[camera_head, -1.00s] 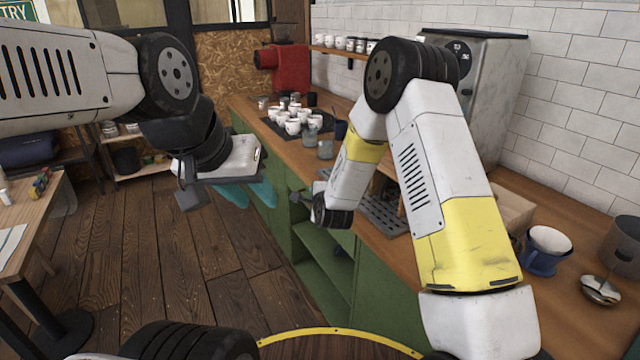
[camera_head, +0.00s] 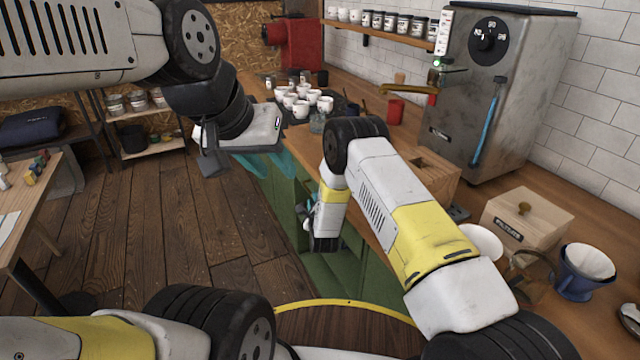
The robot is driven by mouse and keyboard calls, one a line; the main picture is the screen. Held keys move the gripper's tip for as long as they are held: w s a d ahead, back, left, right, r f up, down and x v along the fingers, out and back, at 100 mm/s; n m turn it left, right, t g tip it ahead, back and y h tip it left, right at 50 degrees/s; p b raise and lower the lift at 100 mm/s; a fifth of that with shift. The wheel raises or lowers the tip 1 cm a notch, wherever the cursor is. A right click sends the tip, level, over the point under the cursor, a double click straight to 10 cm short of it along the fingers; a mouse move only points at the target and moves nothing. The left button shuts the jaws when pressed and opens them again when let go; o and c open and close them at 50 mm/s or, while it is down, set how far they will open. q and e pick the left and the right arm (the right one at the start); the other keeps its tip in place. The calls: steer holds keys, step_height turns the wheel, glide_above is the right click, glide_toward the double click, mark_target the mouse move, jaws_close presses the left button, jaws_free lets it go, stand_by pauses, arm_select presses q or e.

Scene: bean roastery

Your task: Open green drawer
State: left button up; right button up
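The green cabinet front (camera_head: 281,196) runs under the wooden counter. Its lower part near the bottom centre shows green panels and a recess (camera_head: 338,272); I cannot make out a separate drawer or its handle, as my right arm covers part of the front. My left gripper (camera_head: 268,163) is above the floor, left of the cabinet front, with teal fingers apart and nothing seen between them. My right gripper (camera_head: 309,212) is low by the cabinet front, mostly hidden behind its own wrist; I cannot tell whether it touches the cabinet.
The wooden counter (camera_head: 350,95) holds white cups (camera_head: 301,107), a grey machine (camera_head: 495,90), a wooden box (camera_head: 527,216) and a blue dripper (camera_head: 583,272). A wooden table (camera_head: 40,215) stands at the left. The dark wood floor (camera_head: 170,235) between is clear.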

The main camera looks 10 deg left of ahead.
steer(key=shift+x, duration=2.1)
steer(key=shift+c, duration=0.4)
jaws_close()
